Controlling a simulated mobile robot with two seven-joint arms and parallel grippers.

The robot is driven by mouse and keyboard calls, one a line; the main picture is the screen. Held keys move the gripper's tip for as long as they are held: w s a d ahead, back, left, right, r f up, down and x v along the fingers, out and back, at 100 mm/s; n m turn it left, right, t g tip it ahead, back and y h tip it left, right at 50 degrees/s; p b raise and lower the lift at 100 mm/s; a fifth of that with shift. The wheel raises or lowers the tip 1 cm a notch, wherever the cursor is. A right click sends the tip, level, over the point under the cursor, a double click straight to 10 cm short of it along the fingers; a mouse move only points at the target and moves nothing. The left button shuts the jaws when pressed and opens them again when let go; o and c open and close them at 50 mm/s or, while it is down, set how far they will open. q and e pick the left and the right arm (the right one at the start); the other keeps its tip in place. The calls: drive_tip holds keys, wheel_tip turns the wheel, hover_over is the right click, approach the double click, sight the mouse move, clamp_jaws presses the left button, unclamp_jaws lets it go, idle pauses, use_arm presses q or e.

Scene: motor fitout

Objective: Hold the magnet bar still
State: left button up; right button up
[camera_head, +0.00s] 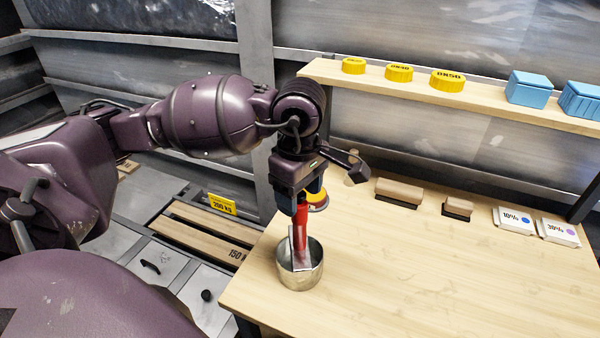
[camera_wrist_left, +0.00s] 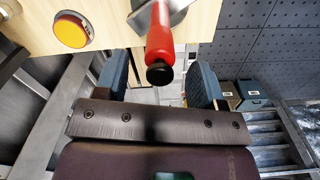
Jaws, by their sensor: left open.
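A bar with a red handle (camera_head: 301,213), which looks like the magnet bar, stands in a round metal cup (camera_head: 300,275) near the left edge of the wooden table. Its flat metal part reaches down into the cup, and its lower end is hidden. My left gripper (camera_head: 300,203) is just above the cup, at the top of the handle. In the left wrist view my left gripper (camera_wrist_left: 159,84) is open. Its blue-grey fingers are on either side of the handle's black end (camera_wrist_left: 160,74), with gaps visible. My right gripper is not in view.
A yellow round piece (camera_head: 318,199) is close behind the gripper; a yellow disc shows in the wrist view (camera_wrist_left: 71,31). Brown blocks (camera_head: 399,191) and small white boxes (camera_head: 514,219) line the table's back. A shelf (camera_head: 490,103) holds yellow caps and blue boxes. The table's front is clear.

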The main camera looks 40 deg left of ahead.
sight(300, 202)
use_arm(q)
drive_tip(key=shift+f, duration=1.55)
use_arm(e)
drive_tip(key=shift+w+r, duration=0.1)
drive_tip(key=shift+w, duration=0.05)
use_arm(q)
drive_tip(key=shift+c, duration=0.3)
clamp_jaws()
drive_tip(key=c, duration=0.7)
unclamp_jaws()
drive_tip(key=c, duration=0.3)
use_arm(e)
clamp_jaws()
